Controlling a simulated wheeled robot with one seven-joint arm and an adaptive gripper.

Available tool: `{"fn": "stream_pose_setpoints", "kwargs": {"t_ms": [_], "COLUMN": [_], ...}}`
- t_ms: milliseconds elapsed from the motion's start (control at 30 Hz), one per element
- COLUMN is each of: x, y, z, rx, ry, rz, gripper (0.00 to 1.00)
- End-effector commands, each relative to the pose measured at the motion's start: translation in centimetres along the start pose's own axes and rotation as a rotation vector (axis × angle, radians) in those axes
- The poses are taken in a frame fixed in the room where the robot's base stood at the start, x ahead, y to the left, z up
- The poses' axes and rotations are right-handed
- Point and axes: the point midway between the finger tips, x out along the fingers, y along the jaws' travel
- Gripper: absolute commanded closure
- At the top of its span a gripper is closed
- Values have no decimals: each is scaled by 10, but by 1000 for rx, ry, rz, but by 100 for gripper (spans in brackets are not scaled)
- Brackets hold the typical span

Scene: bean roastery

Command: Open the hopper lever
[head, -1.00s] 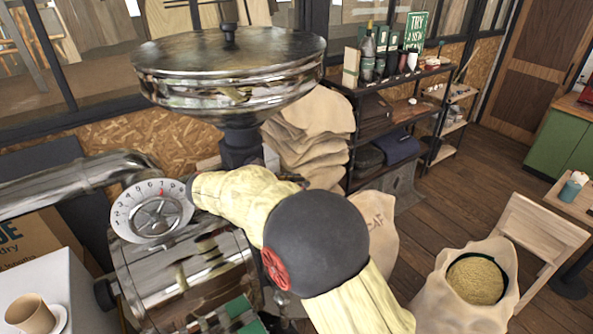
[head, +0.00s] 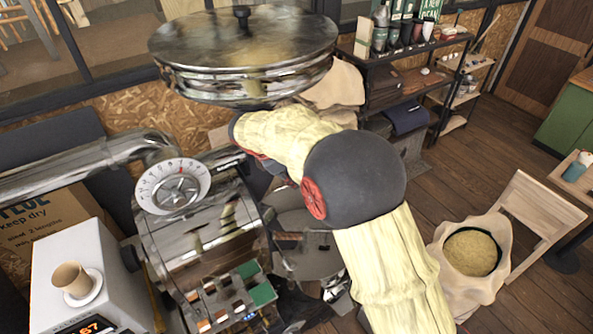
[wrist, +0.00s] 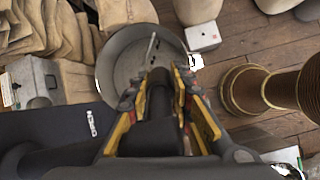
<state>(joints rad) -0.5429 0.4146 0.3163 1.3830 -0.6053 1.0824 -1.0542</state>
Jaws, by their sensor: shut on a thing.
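The hopper (head: 245,85) is a shiny metal bowl with a flat lid and black knob, above the roaster (head: 200,240) in the head view. My arm reaches in below it and hides my gripper there. In the wrist view my gripper (wrist: 160,80) has yellow-and-black fingers on both sides of a dark bar (wrist: 160,100), shut on it. The bar looks like the hopper lever, but most of it is hidden by the fingers. How far the lever is turned cannot be told.
A round dial (head: 172,186) sits on the roaster front. A cup (head: 71,279) stands on a white machine at left. A sack of beans (head: 470,252) and wooden chair (head: 530,215) stand at right. A grey round pan (wrist: 118,65) lies beyond my fingers in the wrist view.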

Motion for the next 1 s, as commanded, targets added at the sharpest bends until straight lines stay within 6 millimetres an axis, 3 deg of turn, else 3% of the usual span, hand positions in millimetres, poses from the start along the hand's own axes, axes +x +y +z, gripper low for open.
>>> {"fn": "stream_pose_setpoints", "kwargs": {"t_ms": [500,533,833,1000], "x": [0,1,0,0], "y": [0,0,0,0], "z": [-2,-2,-2,-2], "rx": [1,0,0,0], "ry": [20,20,19,19], "rz": [-5,-5,-5,-5], "gripper": [100,77,60,59]}}
